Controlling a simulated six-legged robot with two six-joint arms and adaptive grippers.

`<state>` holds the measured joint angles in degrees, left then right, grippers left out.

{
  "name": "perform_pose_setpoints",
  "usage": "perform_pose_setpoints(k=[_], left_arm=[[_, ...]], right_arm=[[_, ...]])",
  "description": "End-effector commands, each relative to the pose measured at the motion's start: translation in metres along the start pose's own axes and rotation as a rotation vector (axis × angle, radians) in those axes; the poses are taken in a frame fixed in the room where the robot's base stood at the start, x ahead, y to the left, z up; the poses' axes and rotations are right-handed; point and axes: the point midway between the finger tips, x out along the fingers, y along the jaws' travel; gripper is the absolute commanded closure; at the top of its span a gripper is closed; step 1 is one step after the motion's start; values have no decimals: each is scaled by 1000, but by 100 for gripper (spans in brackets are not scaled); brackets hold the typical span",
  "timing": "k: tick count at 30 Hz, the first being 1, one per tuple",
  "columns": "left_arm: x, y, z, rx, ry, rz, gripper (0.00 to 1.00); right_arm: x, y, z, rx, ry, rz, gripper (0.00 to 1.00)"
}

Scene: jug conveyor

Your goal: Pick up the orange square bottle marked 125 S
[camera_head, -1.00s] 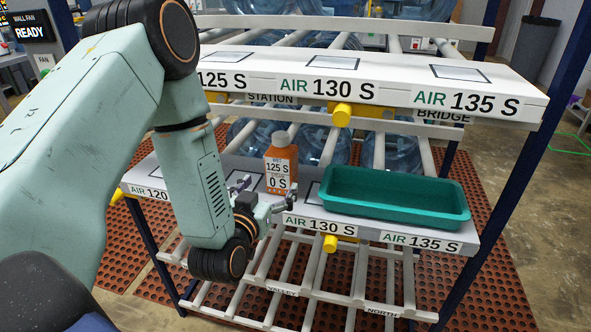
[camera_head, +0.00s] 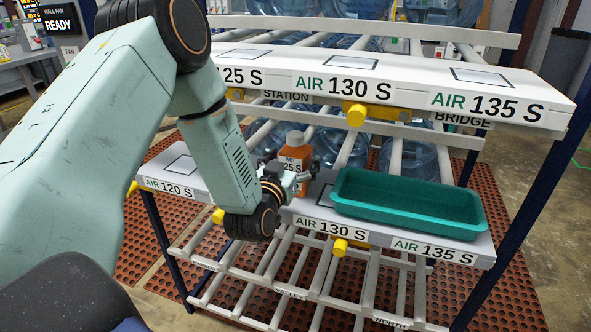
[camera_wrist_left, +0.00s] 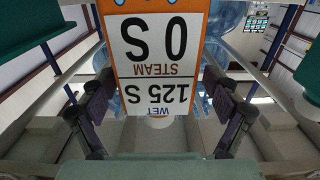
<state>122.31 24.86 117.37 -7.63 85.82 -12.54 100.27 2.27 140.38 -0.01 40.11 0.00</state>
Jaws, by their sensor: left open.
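The orange square bottle (camera_head: 299,153) with a white cap stands upright on the lower shelf, left of the green tray. Its white label shows in the left wrist view (camera_wrist_left: 156,52), upside down, reading 125 S, WET, 0 S and STEAM. My left gripper (camera_head: 289,173) is open in front of the bottle, with one finger toward each side of it. In the left wrist view the two fingers stand apart, with gaps between them and the bottle. The gripper hides the bottle's lower part in the head view. My right gripper is not in view.
The green tray (camera_head: 408,205) sits on the lower shelf just right of the bottle. The upper shelf (camera_head: 395,75) overhangs behind and above. Large blue water jugs (camera_head: 405,157) lie behind the bottle. A yellow knob (camera_head: 340,246) sticks out from the lower shelf's front.

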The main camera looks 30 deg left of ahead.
Motion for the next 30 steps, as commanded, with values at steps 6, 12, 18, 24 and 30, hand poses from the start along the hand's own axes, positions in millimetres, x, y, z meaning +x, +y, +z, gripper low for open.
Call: perform_pose_setpoints(k=[6,12,18,24,30], left_arm=[[9,2,0,0,0,2,11],[8,3,0,0,-1,1,17],[8,4,0,0,-1,1,34],[8,3,0,0,-1,1,51],[8,3,0,0,-1,1,68]], right_arm=[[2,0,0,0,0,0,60],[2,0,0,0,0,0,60],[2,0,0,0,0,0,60],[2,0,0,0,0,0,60],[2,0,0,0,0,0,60]])
